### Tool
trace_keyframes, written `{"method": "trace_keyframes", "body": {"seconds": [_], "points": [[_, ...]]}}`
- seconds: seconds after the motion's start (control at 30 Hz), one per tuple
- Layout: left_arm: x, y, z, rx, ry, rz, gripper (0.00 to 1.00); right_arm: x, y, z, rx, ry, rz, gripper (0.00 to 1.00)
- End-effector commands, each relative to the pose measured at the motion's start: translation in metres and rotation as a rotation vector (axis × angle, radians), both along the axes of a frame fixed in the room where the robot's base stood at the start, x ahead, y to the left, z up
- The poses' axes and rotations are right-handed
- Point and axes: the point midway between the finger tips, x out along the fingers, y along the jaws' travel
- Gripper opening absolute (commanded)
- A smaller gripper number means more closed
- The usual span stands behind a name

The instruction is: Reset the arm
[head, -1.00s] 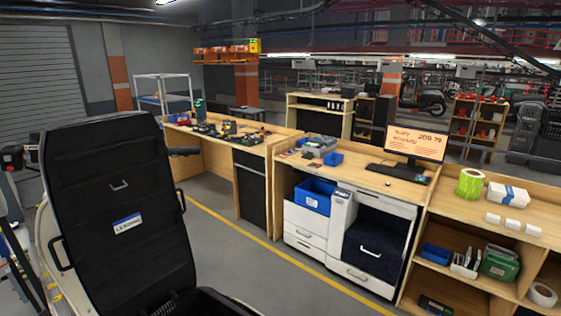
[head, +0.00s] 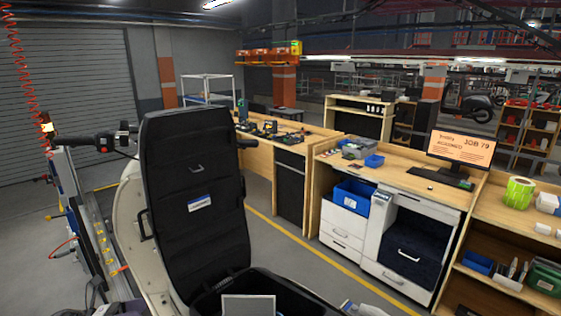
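Neither of my grippers shows clearly in the head view. A pale part at the bottom edge, right of the middle, is cut off, and I cannot tell what it is. A scooter with its black seat lid (head: 197,205) raised upright stands close in front, left of the middle. Its open black compartment (head: 300,290) lies below the lid. A grey, flat-faced thing (head: 248,305) shows at the bottom edge in front of it.
A wooden workbench (head: 405,178) with a monitor (head: 460,149), keyboard and white drawers stands to the right. A blue bin (head: 354,197) sits in it. Another bench (head: 285,143) with tools is behind. Grey floor (head: 285,262) with a yellow line lies between scooter and benches.

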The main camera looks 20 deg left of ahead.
Motion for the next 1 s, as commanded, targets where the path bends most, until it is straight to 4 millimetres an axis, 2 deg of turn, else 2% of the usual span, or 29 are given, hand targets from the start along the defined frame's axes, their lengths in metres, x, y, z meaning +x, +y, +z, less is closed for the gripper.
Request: {"method": "trace_keyframes", "body": {"seconds": [0.2,0.3,0.43,0.57,0.67,0.77,0.87,0.97,1.0], "points": [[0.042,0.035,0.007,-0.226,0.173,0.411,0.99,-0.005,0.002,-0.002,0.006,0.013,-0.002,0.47],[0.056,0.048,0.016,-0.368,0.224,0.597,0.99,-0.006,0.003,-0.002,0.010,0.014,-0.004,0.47],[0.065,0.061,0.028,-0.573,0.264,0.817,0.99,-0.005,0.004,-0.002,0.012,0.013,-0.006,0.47],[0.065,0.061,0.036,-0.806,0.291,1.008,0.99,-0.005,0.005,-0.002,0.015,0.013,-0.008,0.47],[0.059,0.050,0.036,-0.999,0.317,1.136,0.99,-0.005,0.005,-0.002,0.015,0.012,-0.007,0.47],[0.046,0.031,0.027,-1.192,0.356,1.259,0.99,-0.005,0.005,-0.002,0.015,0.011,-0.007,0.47],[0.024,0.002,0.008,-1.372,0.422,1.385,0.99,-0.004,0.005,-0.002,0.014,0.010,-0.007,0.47],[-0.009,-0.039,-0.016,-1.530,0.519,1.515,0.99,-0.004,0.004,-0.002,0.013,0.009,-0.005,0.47],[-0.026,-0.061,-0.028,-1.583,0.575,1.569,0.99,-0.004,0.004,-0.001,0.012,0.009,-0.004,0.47]]}}
